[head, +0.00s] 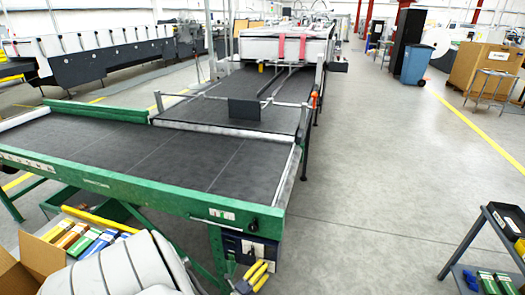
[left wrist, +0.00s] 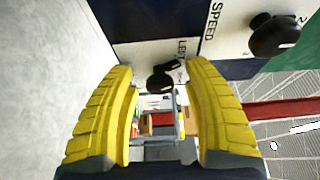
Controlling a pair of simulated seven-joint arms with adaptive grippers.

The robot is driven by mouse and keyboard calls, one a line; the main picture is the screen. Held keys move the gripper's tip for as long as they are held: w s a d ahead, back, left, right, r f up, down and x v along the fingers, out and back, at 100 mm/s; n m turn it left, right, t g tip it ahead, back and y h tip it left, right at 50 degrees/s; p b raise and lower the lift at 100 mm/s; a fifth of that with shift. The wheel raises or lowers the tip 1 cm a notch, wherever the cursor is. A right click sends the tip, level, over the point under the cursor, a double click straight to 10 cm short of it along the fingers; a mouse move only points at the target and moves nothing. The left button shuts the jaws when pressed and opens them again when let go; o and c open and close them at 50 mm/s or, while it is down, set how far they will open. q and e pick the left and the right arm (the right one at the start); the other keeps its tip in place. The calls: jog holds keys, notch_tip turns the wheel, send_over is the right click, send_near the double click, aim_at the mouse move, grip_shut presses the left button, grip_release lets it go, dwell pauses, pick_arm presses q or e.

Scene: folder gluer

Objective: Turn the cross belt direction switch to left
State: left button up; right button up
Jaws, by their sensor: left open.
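The cross belt direction switch (left wrist: 160,80) is a small black knob with a lever, beside a white label plate with "LEFT" printed on it in the left wrist view. My left gripper (left wrist: 160,70) has its two yellow fingers spread, one on each side of the switch, with gaps visible on both sides. In the head view the left gripper (head: 257,267) is just below the dark control box (head: 248,246) under the green conveyor frame. The switch is too small to make out there. My right gripper is not in view.
A larger black speed knob (left wrist: 275,36) sits near the switch on the panel. The green-framed cross conveyor (head: 150,150) is above the gripper. An open cardboard box (head: 40,262) and colored packs are at lower left. A dark shelf cart (head: 480,240) stands right; the floor between is clear.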

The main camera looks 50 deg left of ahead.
pick_arm(q)
jog(key=v, duration=1.1)
jog(key=shift+s, duration=0.4)
